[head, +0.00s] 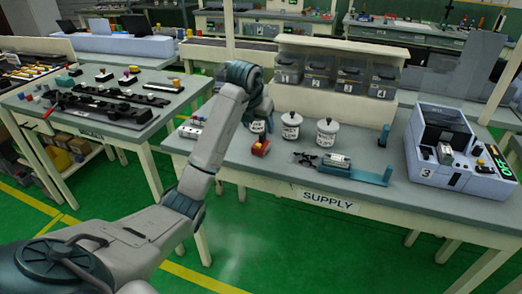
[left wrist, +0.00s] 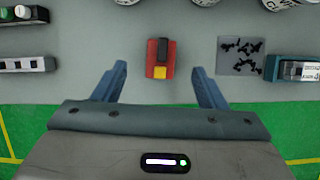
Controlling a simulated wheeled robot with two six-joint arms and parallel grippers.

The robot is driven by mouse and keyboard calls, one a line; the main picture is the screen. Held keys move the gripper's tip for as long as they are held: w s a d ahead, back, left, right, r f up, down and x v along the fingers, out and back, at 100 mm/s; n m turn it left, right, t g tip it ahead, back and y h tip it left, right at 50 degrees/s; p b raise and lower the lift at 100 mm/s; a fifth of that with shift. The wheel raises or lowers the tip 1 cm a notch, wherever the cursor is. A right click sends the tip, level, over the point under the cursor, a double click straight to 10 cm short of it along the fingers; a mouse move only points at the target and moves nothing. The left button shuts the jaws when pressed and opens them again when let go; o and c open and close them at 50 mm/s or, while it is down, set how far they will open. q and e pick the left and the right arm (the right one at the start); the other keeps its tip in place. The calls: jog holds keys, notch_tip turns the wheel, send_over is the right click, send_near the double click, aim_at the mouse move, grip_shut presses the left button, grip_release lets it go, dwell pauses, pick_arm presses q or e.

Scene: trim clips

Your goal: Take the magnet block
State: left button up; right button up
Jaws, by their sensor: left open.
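The magnet block appears to be the small red block (head: 261,148) with a black part and a yellow part on top. It sits on the supply table near its front edge. In the left wrist view the red block (left wrist: 151,70) lies ahead of and between the two fingers. My left gripper (left wrist: 158,75) is open and empty, pointing down above the table, with a finger on each side of the block and gaps between. In the head view my left wrist hides part of the area behind the block. My right gripper is not in view.
White lidded jars (head: 326,133) stand behind the block. A dark mat with small black clips (left wrist: 240,55) and a teal fixture (head: 370,176) lie to its right. A white strip with buttons (left wrist: 28,64) lies to its left. Numbered bins (head: 335,75) stand at the back.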

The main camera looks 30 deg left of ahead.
aim_at(261, 135)
pick_arm(q)
jog(key=p+x, duration=0.1)
jog(key=x, duration=0.2)
jog(key=p+x, duration=0.1)
jog(key=x, duration=0.3)
jog(key=shift+d+f, duration=0.15)
jog(key=shift+f, duration=0.1)
jog(key=shift+w+f, duration=0.15)
jog(key=shift+f, duration=0.25)
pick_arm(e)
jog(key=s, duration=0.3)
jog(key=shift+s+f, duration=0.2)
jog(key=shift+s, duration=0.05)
pick_arm(q)
jog(key=shift+c, duration=0.3)
jog(key=c, duration=1.1)
jog(key=shift+r, duration=0.1)
jog(key=shift+c, duration=0.2)
jog(key=shift+r, duration=0.1)
